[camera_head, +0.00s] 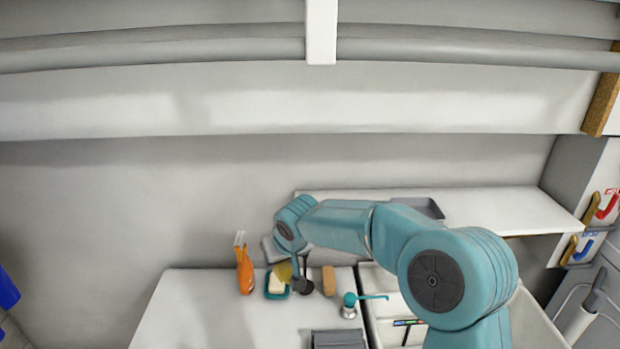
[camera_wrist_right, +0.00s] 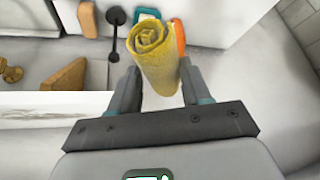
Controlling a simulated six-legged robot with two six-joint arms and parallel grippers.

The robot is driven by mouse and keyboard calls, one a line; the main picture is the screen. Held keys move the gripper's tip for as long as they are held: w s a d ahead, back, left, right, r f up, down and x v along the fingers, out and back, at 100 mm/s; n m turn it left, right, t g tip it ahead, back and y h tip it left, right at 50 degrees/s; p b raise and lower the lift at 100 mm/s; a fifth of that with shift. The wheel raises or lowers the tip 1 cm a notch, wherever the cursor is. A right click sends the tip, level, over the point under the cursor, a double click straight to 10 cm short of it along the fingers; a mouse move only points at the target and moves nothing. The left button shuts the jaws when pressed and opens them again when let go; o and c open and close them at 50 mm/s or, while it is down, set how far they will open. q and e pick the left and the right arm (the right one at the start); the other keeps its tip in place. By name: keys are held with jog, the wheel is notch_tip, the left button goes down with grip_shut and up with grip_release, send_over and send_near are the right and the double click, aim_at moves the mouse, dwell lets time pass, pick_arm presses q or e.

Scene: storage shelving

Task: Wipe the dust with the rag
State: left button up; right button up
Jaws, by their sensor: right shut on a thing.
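A yellow rolled rag (camera_wrist_right: 155,58) is held upright between the fingers of my right gripper (camera_wrist_right: 160,82) in the right wrist view. The gripper is shut on it. In the head view my right arm reaches left over the back of the white counter (camera_head: 205,310). There the right gripper (camera_head: 296,268) is small and partly hidden by its wrist, and a bit of the rag (camera_head: 284,271) shows beside it, near a teal dish (camera_head: 277,294). I cannot make out any dust in either view. My left gripper is not in view.
An orange bottle (camera_head: 244,272) stands left of the dish. A brown block (camera_head: 328,281) and a teal dispenser (camera_head: 348,309) are to the right, before a white basin (camera_head: 385,300). A grey item (camera_head: 338,339) lies in front. The counter's left part is clear.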

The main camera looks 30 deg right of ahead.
jog(key=w+d+r+p, duration=0.3)
jog(key=d+r, duration=0.3)
jog(key=w+d+r+p, duration=0.3)
jog(key=d+r, duration=0.3)
jog(key=shift+m, duration=0.3)
jog(key=f, duration=0.2)
jog(key=f+b, duration=0.1)
jog(key=f, duration=0.2)
jog(key=shift+s+d+f, duration=0.15)
jog(key=shift+s+f, duration=0.15)
jog(key=shift+s, duration=0.05)
jog(key=shift+w+d+f+b, duration=0.1)
jog(key=shift+f+b, duration=0.2)
jog(key=shift+b, duration=0.1)
jog(key=shift+f, duration=0.15)
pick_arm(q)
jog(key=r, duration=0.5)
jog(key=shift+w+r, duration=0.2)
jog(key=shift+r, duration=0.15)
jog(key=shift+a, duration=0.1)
pick_arm(e)
jog(key=shift+a, duration=0.2)
jog(key=shift+d, duration=0.15)
